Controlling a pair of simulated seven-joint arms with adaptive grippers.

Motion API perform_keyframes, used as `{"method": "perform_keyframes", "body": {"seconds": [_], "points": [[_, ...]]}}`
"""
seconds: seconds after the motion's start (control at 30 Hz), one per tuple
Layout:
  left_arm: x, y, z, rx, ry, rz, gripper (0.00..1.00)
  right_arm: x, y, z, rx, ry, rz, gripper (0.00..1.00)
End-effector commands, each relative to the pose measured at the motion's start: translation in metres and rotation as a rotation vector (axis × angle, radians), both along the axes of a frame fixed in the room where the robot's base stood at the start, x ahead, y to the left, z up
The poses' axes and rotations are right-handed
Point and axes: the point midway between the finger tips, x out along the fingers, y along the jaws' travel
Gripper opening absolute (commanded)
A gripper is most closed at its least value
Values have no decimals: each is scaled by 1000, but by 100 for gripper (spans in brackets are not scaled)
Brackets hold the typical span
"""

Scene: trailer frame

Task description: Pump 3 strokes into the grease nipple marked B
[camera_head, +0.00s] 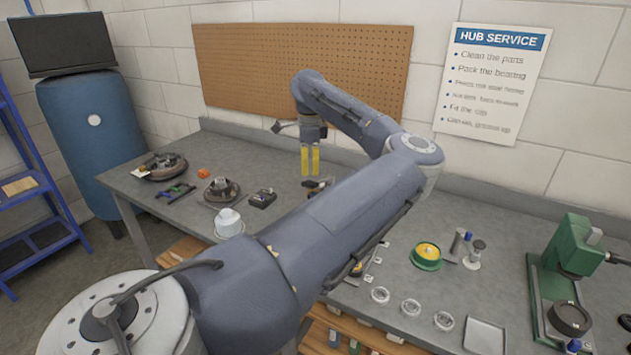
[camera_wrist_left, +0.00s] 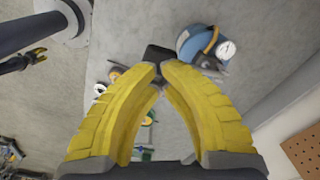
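My left gripper (camera_head: 311,160) points down over the back of the workbench (camera_head: 330,225), its two yellow fingers close together. In the left wrist view its fingertips (camera_wrist_left: 162,68) nearly meet beside a dark block (camera_wrist_left: 160,51); I cannot tell whether they grip it. A small black and orange tool (camera_head: 316,185) lies just below the fingers. No grease nipple or letter B can be made out. My left arm hides the middle of the bench.
Hub parts (camera_head: 222,190), a black box (camera_head: 262,199) and a white dome (camera_head: 229,224) stand left of the arm. Right of it are a yellow-topped green tin (camera_head: 427,252), glass-like rings (camera_head: 411,308), a tray (camera_head: 486,335) and a green press (camera_head: 568,255). A pegboard (camera_head: 250,55) hangs behind.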

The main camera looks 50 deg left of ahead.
Motion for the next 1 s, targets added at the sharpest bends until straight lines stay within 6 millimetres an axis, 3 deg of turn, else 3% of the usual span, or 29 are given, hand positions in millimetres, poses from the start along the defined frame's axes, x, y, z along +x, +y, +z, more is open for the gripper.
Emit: {"method": "perform_keyframes", "body": {"seconds": [1.0], "points": [[0,0,-27,0,0,0,0,0,0,0,0,0,0,44]]}}
